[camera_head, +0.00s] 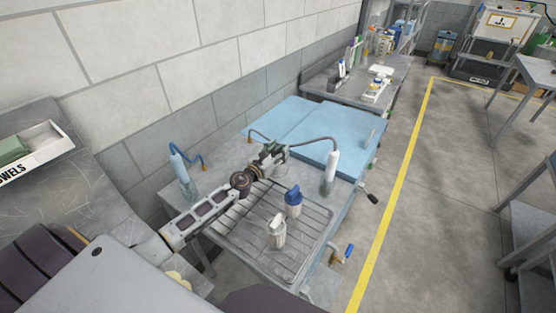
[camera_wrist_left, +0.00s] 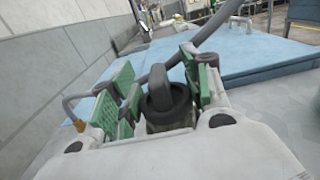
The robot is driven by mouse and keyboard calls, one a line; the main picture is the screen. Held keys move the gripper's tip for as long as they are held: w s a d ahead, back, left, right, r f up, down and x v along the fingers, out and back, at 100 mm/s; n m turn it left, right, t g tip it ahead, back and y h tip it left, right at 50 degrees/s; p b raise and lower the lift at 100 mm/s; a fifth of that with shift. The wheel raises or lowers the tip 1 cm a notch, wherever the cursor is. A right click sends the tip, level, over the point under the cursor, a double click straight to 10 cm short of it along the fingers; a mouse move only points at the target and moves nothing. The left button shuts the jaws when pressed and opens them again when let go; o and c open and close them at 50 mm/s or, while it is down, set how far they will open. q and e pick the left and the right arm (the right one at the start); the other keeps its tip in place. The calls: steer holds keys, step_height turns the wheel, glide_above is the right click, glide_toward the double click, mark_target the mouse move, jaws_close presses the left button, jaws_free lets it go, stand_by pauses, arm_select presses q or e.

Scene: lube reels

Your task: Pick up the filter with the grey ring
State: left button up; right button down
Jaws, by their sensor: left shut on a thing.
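My left gripper (camera_head: 268,158) reaches over the back of the steel bench, behind the wire rack. In the left wrist view its green-padded fingers (camera_wrist_left: 160,92) are closed around a dark grey ring with an upright loop (camera_wrist_left: 168,100). I take this to be the filter with the grey ring; its body is mostly hidden. Two other filters stand upright on the rack: one with a blue top (camera_head: 293,201) and a whitish one (camera_head: 277,232). Both are apart from the gripper. My right gripper is not in view.
The wire rack (camera_head: 240,236) covers the near part of the bench. Hoses with pale nozzles stand at left (camera_head: 184,178) and right (camera_head: 331,170). A light blue cover (camera_head: 300,124) lies behind. A wall (camera_head: 205,100) borders the left, and open floor (camera_head: 430,200) the right.

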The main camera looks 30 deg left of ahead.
arm_select(q)
steer(key=shift+r, duration=0.2)
steer(key=shift+r, duration=0.15)
steer(key=shift+r+p, duration=1.1)
steer(key=shift+r, duration=0.1)
step_height(320, 180, up, 5)
steer(key=shift+f+p, duration=0.2)
steer(key=shift+p, duration=0.85)
steer(key=shift+r, duration=1.15)
